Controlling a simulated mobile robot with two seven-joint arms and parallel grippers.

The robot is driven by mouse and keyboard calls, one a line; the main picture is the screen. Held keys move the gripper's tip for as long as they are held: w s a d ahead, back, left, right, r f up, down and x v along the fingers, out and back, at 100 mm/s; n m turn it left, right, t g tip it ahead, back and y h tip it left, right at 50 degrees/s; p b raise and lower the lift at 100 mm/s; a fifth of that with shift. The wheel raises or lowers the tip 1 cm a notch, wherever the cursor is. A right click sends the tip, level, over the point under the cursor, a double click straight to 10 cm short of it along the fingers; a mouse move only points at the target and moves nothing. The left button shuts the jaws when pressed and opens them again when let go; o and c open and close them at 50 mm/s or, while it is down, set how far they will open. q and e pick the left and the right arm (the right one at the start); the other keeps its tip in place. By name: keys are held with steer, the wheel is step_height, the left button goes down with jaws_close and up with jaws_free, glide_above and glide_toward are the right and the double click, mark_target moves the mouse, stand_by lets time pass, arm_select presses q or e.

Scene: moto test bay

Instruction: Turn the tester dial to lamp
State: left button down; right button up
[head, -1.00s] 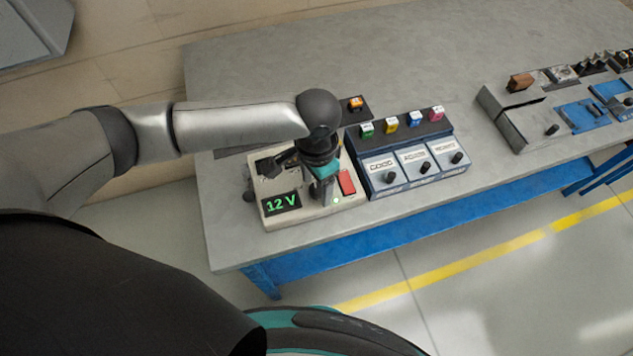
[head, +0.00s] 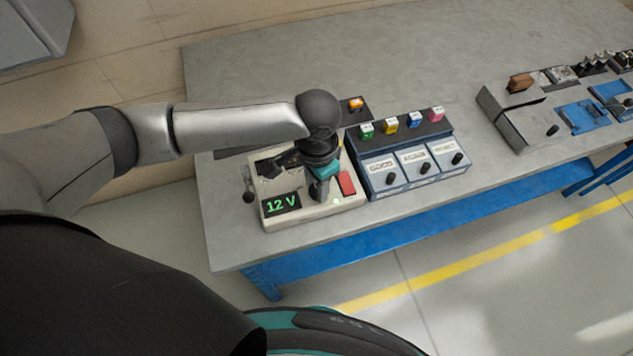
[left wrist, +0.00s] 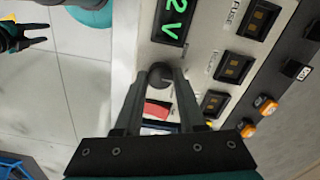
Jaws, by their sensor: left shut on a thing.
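The tester (head: 300,220) is a cream box at the left front of the bench. Its display (head: 281,204) reads 12 V in green. My left gripper (head: 319,196) points down onto the tester's face, right of the display. In the left wrist view its two fingers (left wrist: 160,78) are shut on the round black dial knob (left wrist: 159,71). The dial's pointer and markings are hidden, so I cannot tell its setting. My right gripper (left wrist: 36,33) is apart from the bench, fingers spread.
Right of the tester is a blue-grey box (head: 415,175) with three black knobs and several coloured blocks behind it. An orange block (head: 356,103) is behind the tester. A grey fixture (head: 515,125) stands farther right. The back of the bench (head: 300,65) is clear.

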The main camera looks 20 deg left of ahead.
arm_select(q)
steer(key=shift+r+m+p, duration=0.15)
steer(key=shift+m+p, duration=0.45)
steer(key=shift+p, duration=0.45)
steer(key=m+p, duration=0.5)
steer(key=shift+m, duration=0.3)
steer(key=shift+m+p, duration=0.75)
steer(key=shift+m, duration=0.65)
steer(key=c, duration=0.5)
jaws_free()
